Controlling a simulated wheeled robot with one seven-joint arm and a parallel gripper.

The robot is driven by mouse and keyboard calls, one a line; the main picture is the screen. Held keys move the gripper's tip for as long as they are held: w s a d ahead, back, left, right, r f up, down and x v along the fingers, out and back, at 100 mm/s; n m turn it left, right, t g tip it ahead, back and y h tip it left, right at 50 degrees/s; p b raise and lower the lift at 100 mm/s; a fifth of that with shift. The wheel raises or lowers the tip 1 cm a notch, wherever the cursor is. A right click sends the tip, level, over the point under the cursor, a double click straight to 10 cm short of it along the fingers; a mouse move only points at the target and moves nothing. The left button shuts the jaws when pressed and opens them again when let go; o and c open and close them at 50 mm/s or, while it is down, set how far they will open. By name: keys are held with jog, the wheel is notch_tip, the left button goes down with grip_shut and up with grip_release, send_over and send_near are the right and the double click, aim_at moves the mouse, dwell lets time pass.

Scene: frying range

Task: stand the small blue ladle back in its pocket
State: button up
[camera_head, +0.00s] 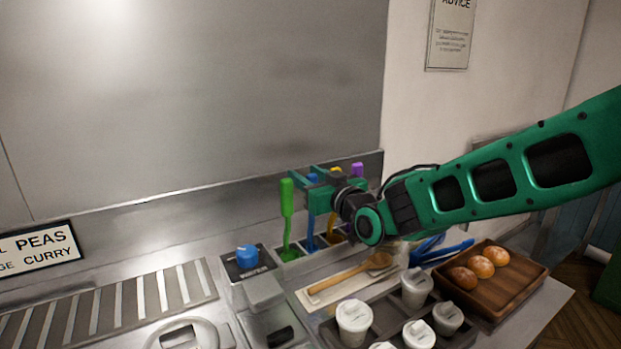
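The small blue ladle (311,233) is upright at a row of pockets (318,252) against the back wall. Its blue handle shows above and below my gripper (309,186), which covers its middle part. Its lower end is at or in a pocket; I cannot tell whether it rests on the bottom. My gripper reaches in from the right, with its green fingers around or right beside the handle. I cannot make out whether the fingers touch it.
A green utensil (286,215) stands just left. Yellow (334,222) and purple (357,169) handles are close on the right. In front lie a wooden spoon (350,272), blue utensils (440,251), lidded cups (354,322) and a bun tray (515,290).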

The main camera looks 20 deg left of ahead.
jog(key=v, duration=1.2)
jog(key=shift+r, duration=0.1)
jog(key=w+d+f+m+h, duration=0.1)
jog(key=w+d+f+h, duration=0.2)
jog(key=d, duration=0.5)
jog(key=w+d+f+m+h, duration=0.2)
jog(key=d+h, duration=0.1)
jog(key=d, duration=0.5)
jog(key=s+d+f+m+g+h, duration=0.1)
jog(key=s+d+f+m+h, duration=0.15)
jog(key=d, duration=0.75)
jog(key=s+d+f+m+g+h, duration=0.1)
jog(key=d+f+g+h, duration=0.15)
jog(key=d, duration=0.75)
jog(key=s+d+f+m+g+h, duration=0.2)
jog(key=s+d+m, duration=0.1)
jog(key=s+d, duration=0.45)
jog(key=s+d+f+m+g+h, duration=0.1)
jog(key=s+d+f+m+g, duration=0.15)
jog(key=s+d, duration=0.45)
jog(key=s+d+m+g, duration=0.1)
jog(key=s+d+m, duration=0.1)
jog(key=s, duration=0.6)
jog(key=s+d+f+m+g, duration=0.1)
jog(key=s+d+m+g, duration=0.1)
jog(key=s, duration=0.6)
jog(key=shift+d+g, duration=0.3)
jog(key=shift+d, duration=0.6)
